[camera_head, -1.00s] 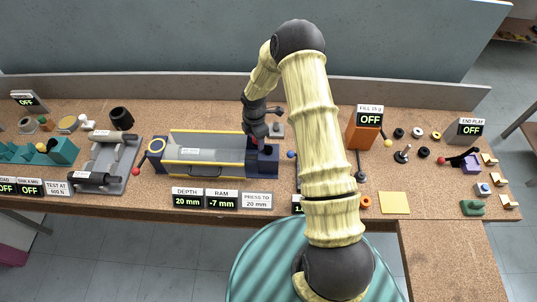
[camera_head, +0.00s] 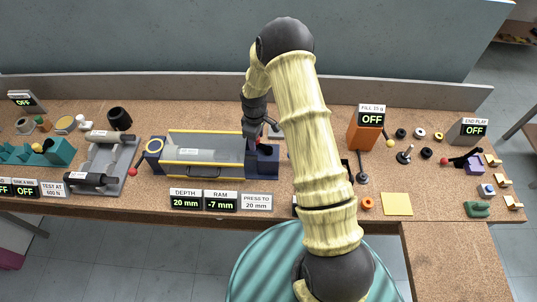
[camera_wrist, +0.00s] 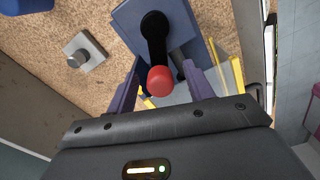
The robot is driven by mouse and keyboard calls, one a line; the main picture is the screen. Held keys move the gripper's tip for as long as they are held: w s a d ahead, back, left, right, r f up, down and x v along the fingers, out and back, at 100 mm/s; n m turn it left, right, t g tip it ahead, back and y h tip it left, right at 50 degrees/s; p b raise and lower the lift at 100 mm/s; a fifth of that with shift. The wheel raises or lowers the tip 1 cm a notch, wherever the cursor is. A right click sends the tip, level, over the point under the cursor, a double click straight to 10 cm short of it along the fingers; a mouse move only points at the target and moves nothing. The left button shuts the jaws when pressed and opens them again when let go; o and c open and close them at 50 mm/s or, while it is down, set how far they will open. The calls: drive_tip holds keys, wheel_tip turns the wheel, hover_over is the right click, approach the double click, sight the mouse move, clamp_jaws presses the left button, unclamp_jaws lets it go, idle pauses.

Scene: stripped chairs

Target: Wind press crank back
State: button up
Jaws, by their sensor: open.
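The press (camera_head: 210,155) lies on the bench with yellow rails, a clear cover and dark blue end blocks. Its crank is on the right end block (camera_head: 263,163). In the wrist view the crank is a black arm (camera_wrist: 155,32) on a blue block, with a red knob (camera_wrist: 160,80) toward me. My gripper (camera_wrist: 161,64) is open, with one purple finger on each side of the red knob in the picture; contact is not visible. In the head view my gripper (camera_head: 257,136) is over the right end block and hides most of the crank. The readouts (camera_head: 203,200) show depth 20 mm and ram -7 mm.
A grey fixture (camera_head: 103,165) stands left of the press. A grey block with a post (camera_wrist: 83,53) is beside the crank block. An orange hopper (camera_head: 364,132) and small rings are to the right.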

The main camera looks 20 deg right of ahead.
idle(0.5)
drive_tip(key=c, duration=1.1)
drive_tip(key=shift+o, duration=0.2)
drive_tip(key=n, duration=0.1)
drive_tip(key=s+n, duration=0.1)
drive_tip(key=n, duration=0.1)
drive_tip(key=a+n, duration=0.1)
drive_tip(key=shift+s+a+p, duration=0.1)
drive_tip(key=shift+s+p, duration=0.2)
drive_tip(key=shift+s, duration=0.05)
drive_tip(key=shift+n, duration=0.3)
drive_tip(key=shift+s+a+f+n+p, duration=0.1)
drive_tip(key=shift+s+n+p, duration=0.35)
drive_tip(key=shift+n, duration=0.7)
drive_tip(key=shift+s+n+p, duration=0.2)
drive_tip(key=shift+s+n, duration=0.45)
drive_tip(key=shift+n, duration=0.5)
